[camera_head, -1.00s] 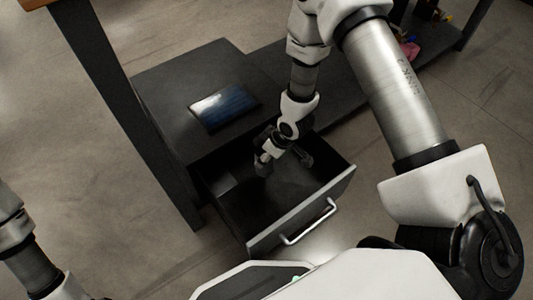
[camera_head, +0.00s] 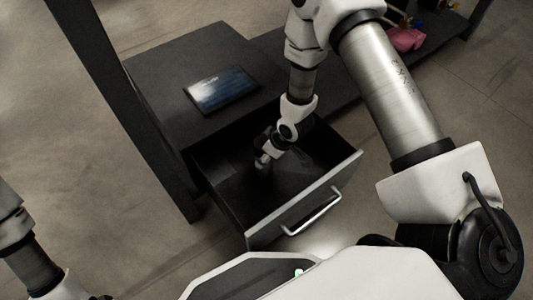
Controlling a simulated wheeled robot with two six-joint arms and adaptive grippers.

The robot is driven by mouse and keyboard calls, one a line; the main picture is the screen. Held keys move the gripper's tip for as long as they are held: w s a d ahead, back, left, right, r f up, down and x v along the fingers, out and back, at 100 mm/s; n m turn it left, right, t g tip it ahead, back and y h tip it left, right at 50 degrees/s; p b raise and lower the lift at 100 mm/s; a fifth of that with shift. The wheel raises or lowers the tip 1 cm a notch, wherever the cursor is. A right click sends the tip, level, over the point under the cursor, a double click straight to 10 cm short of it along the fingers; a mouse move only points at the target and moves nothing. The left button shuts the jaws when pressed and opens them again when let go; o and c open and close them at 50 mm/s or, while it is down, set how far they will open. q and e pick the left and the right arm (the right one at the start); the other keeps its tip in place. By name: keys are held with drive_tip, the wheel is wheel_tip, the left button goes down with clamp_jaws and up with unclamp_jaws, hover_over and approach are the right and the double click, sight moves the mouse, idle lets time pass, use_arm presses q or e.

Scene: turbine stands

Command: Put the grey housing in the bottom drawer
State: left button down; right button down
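The bottom drawer (camera_head: 318,200) is pulled open from a dark cabinet and has a silver handle. My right arm reaches down from the top, and my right gripper (camera_head: 264,166) is inside or just over the drawer opening. Its fingers are dark and small against the dark interior, so I cannot tell whether they are open or hold anything. I cannot make out the grey housing in this view. Part of my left arm shows at the lower left edge, but its gripper is out of view.
A dark tablet-like panel (camera_head: 221,91) lies on the cabinet top (camera_head: 165,75). A dark table leg (camera_head: 130,110) stands left of the drawer. A low shelf with a pink item (camera_head: 406,39) is at the upper right. The floor left and right is clear.

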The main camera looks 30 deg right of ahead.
drive_tip(key=shift+f, duration=0.3)
drive_tip(key=shift+c, duration=0.4)
unclamp_jaws()
drive_tip(key=p+v, duration=0.3)
drive_tip(key=shift+r, duration=0.15)
drive_tip(key=p+v, duration=0.3)
drive_tip(key=p, duration=0.1)
drive_tip(key=shift+s+d+r, duration=0.1)
drive_tip(key=shift+s+r, duration=0.1)
drive_tip(key=shift+r, duration=0.1)
